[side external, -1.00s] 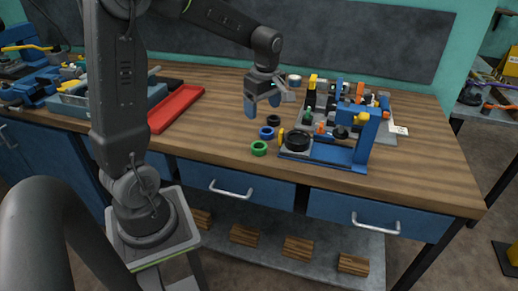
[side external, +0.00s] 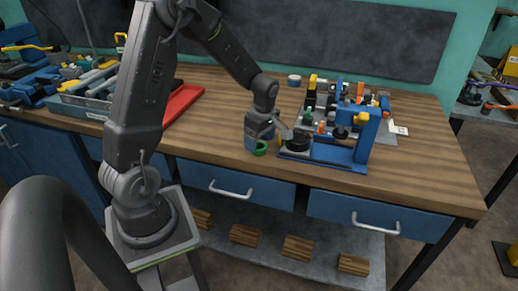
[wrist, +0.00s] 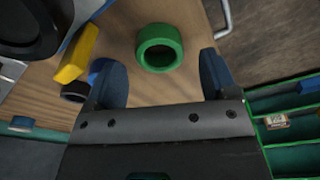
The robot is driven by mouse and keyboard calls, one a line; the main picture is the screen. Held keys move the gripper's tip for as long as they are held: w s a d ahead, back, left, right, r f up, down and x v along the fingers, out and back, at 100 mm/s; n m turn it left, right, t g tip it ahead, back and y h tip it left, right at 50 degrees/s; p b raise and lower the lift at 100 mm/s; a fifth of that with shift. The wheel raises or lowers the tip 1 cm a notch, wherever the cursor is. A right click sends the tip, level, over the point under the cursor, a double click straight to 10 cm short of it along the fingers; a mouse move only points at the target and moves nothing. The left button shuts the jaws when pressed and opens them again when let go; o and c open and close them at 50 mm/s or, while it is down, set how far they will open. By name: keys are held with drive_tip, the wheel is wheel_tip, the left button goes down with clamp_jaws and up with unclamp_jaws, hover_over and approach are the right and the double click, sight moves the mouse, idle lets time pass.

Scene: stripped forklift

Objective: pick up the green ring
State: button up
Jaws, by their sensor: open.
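The green ring (side external: 260,151) lies flat on the wooden bench near its front edge. It also shows in the wrist view (wrist: 160,47), with its hole facing the camera. My gripper (side external: 262,136) is low over the ring and partly hides it in the side view. In the wrist view my open gripper (wrist: 160,66) has one blue finger to each side of the ring's near edge. The ring appears just beyond the fingertips and apart from both. Nothing is held. The height gap between fingers and ring is hard to tell.
A blue fixture (side external: 325,154) with a black ring (side external: 298,143) stands close right of the gripper. In the wrist view a yellow piece (wrist: 79,53) and a black ring (wrist: 75,91) lie near the left finger. A red tray (side external: 183,103) is at the left.

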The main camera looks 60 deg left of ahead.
sight(262, 145)
drive_tip(key=shift+a+f, duration=0.1)
drive_tip(key=shift+f, duration=1.25)
drive_tip(key=shift+c, duration=0.4)
drive_tip(key=c, duration=0.9)
